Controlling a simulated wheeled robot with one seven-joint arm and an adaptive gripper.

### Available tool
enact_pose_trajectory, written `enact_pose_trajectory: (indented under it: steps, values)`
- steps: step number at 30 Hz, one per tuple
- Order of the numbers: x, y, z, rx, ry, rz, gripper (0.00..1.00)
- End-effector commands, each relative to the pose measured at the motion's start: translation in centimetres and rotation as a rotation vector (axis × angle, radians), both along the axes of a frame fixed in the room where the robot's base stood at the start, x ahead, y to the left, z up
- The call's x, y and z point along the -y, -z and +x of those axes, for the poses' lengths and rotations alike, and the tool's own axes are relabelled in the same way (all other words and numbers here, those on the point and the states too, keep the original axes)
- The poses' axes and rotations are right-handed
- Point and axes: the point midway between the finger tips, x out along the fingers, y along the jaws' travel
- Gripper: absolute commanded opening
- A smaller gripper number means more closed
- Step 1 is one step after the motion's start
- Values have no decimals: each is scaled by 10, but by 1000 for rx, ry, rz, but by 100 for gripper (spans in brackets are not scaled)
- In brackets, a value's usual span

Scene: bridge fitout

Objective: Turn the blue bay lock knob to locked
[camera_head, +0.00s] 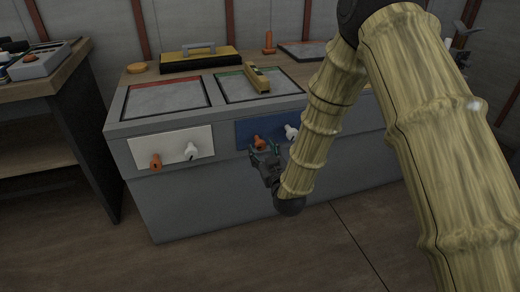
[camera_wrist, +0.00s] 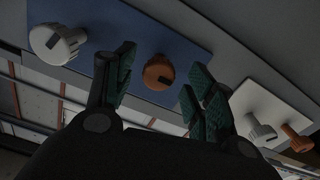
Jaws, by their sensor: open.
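The blue panel (camera_head: 246,131) is on the front of the grey cabinet and carries an orange knob (camera_head: 259,142) and a white knob (camera_head: 291,131). Which of the two is the lock knob is not labelled legibly. My gripper (camera_head: 264,152) is open at the orange knob. In the wrist view my gripper (camera_wrist: 162,82) has its green-padded fingers spread, with the orange knob (camera_wrist: 158,72) showing between them; contact is not visible. A dark slot marks that knob's face. The white knob (camera_wrist: 55,43) lies outside the fingers on the blue panel (camera_wrist: 150,33).
A white panel (camera_head: 173,147) to the left has another orange knob (camera_head: 155,161) and white knob (camera_head: 191,152). On the cabinet top are a yellow level (camera_head: 257,78), a yellow-black toolbox (camera_head: 200,61) and an orange disc (camera_head: 136,68). A wooden bench (camera_head: 75,60) stands left.

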Motion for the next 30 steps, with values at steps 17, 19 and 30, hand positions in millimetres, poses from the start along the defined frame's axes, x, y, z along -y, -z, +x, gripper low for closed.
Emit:
enact_pose_trajectory:
  steps: [17, 19, 30]
  values:
    - [-10, 0, 33, -2, 0, -1, 55]
    - [-10, 0, 33, -2, 0, -1, 55]
    - [-11, 0, 33, -2, 0, -1, 8]
